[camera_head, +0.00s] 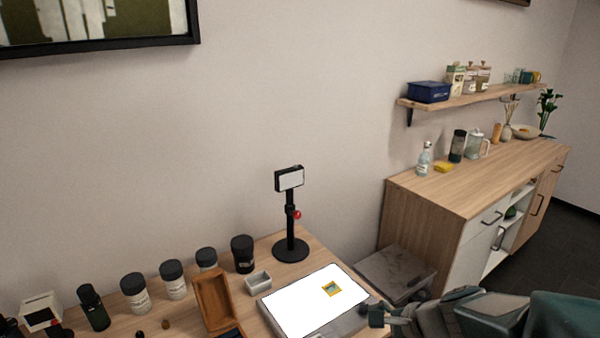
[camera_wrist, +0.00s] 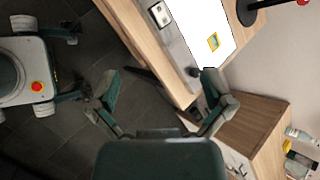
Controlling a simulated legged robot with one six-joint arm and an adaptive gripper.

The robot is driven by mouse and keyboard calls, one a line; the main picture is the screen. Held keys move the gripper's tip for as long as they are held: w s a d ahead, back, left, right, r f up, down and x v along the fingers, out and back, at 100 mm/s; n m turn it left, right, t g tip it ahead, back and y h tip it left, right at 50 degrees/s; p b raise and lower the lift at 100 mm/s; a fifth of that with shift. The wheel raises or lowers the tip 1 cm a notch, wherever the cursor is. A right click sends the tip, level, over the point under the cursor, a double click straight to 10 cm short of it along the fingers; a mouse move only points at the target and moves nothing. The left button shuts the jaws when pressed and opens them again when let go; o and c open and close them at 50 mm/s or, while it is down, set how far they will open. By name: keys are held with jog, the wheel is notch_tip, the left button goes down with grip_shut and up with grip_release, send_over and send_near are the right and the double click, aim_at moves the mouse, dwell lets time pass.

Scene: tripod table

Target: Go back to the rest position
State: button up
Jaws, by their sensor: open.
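My gripper (camera_wrist: 158,92) is open and empty in the wrist view, its two fingers spread wide over the dark floor and the table's edge. In the head view the end of my gripper (camera_head: 378,316) shows at the lower right, beside the near right corner of the lit white panel (camera_head: 290,305). A small yellow-framed picture (camera_head: 331,288) lies on the panel; it also shows in the wrist view (camera_wrist: 213,41). A black stand (camera_head: 290,225) with a small screen (camera_head: 289,179) and a red knob stands upright behind the panel.
Several dark-lidded jars (camera_head: 172,280), a wooden tray (camera_head: 213,300) and a small grey box (camera_head: 258,282) stand left of the panel. A wooden cabinet (camera_head: 450,190) with bottles stands at the right, under a wall shelf (camera_head: 470,97).

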jog(key=s+r+n+h, duration=0.6)
jog(key=s+r+n, duration=0.3)
jog(key=s+n, duration=0.4)
jog(key=n, duration=0.3)
jog(key=shift+s+d+r+h, duration=0.25)
jog(key=shift+s+d+h, duration=0.05)
jog(key=shift+s+h, duration=0.1)
